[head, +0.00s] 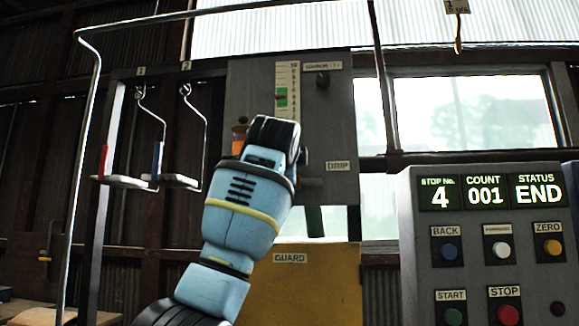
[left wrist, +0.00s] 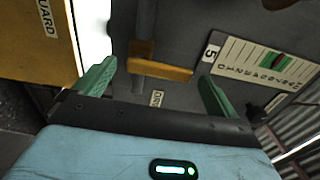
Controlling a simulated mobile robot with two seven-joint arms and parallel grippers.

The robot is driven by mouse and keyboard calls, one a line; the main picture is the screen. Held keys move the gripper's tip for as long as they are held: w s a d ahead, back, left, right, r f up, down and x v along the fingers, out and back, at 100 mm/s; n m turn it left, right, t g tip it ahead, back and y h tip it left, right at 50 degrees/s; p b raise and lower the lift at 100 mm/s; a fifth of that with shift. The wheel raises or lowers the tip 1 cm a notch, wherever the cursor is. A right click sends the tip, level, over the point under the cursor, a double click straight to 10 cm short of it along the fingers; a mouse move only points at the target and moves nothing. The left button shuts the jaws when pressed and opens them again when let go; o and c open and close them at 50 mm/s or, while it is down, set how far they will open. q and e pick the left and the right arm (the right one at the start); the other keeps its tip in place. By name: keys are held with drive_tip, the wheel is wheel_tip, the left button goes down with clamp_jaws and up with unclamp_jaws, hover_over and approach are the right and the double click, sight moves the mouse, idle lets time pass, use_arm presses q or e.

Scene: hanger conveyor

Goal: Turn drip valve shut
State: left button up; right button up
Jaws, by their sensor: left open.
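In the left wrist view, an orange-yellow handle bar (left wrist: 165,71) sits on a grey stem in front of the dark panel, near the DRIP label (left wrist: 157,98); it appears to be the drip valve. My left gripper (left wrist: 157,73) is open. Its two green fingers stand on either side of the bar, apart from it. I cannot tell how deep the bar lies between them. My right gripper is not in view.
A green-marked gauge (head: 282,97) is on the grey panel (head: 335,120), and a yellow guard (head: 310,290) stands below. A control console (head: 408,235) at the right reads stop 4, count 001, END. Hangers (head: 160,122) hang from a rail at the left.

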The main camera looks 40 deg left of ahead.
use_arm(q)
drive_tip(key=b+v, duration=0.1)
drive_tip(key=v, duration=0.6)
drive_tip(key=shift+s+b, duration=0.35)
drive_tip(key=shift+b, duration=0.05)
drive_tip(key=shift+d, duration=0.15)
